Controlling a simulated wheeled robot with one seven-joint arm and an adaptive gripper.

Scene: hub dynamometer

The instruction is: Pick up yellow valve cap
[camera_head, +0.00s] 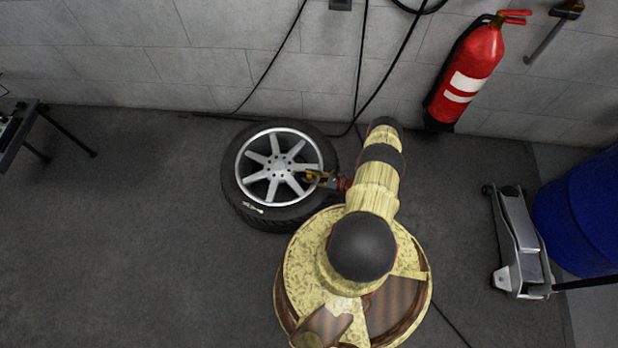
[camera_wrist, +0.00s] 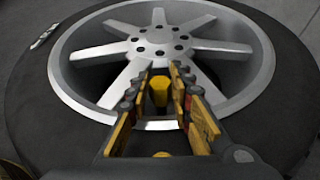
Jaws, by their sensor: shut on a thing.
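The yellow valve cap (camera_wrist: 159,91) shows in the wrist view between the fingertips of my gripper (camera_wrist: 160,84), over the spokes of a wheel. My gripper is shut on the cap, with a finger on each side of it. In the head view my gripper (camera_head: 312,176) is over the right side of the silver wheel rim. The cap is too small to tell apart from the fingers there. The wheel (camera_head: 240,205) lies flat on the floor with its black tyre around the rim.
A grey wall with hanging black cables is behind the wheel. A red fire extinguisher (camera_head: 470,72) hangs on it. A floor jack (camera_head: 519,243) and a blue barrel (camera_head: 585,215) stand at the right. A black stand (camera_head: 50,129) is at the left. The floor left of the wheel is clear.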

